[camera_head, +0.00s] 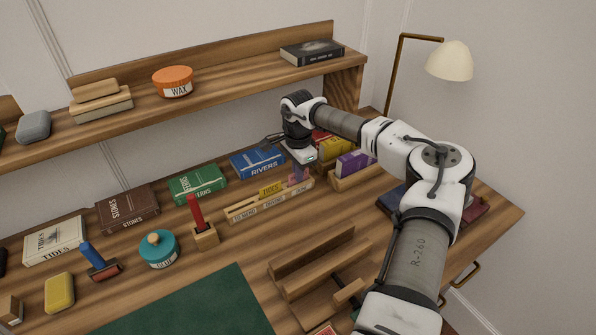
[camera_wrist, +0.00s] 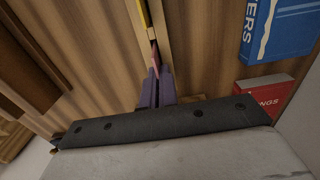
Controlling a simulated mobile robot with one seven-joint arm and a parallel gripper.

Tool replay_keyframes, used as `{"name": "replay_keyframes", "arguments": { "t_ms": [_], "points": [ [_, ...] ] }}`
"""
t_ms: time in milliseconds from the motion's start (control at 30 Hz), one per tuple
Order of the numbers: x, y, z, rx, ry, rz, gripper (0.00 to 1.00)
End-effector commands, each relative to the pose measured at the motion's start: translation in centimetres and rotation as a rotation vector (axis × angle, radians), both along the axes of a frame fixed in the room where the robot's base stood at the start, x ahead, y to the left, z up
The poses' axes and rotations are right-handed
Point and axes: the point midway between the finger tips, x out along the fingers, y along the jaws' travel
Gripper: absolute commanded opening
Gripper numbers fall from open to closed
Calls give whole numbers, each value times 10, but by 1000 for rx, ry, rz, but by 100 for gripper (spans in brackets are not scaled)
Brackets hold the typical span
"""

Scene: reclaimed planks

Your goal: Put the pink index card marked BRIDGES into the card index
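The card index (camera_head: 270,204) is a long, narrow wooden holder with lettering on its front, on the desk. A yellow card marked TIDES (camera_head: 271,188) stands in it. The pink index card (camera_wrist: 155,62) shows edge-on in the wrist view, in line with the yellow card (camera_wrist: 143,13) between the holder's wooden sides (camera_wrist: 163,35). Its BRIDGES lettering cannot be read. My gripper (camera_wrist: 160,75) has its purple fingers close together at the pink card and appears shut on it. In the head view my gripper (camera_head: 298,177) is at the holder's right end, pointing down.
A blue RIVERS book (camera_head: 257,162) lies behind the holder, with a green book (camera_head: 197,183) to its left. A stamp with a red handle (camera_head: 197,212) stands at the holder's left end. A wooden rack (camera_head: 318,265) is in front. The shelf (camera_head: 220,87) runs above.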

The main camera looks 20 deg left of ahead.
Motion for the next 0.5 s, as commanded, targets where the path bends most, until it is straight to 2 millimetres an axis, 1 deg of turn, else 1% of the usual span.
{"name": "replay_keyframes", "arguments": {
  "t_ms": [467,500],
  "points": [
    [0,0,-8,0,0,0,0],
    [0,0,-7,0,0,0,5]
  ]
}}
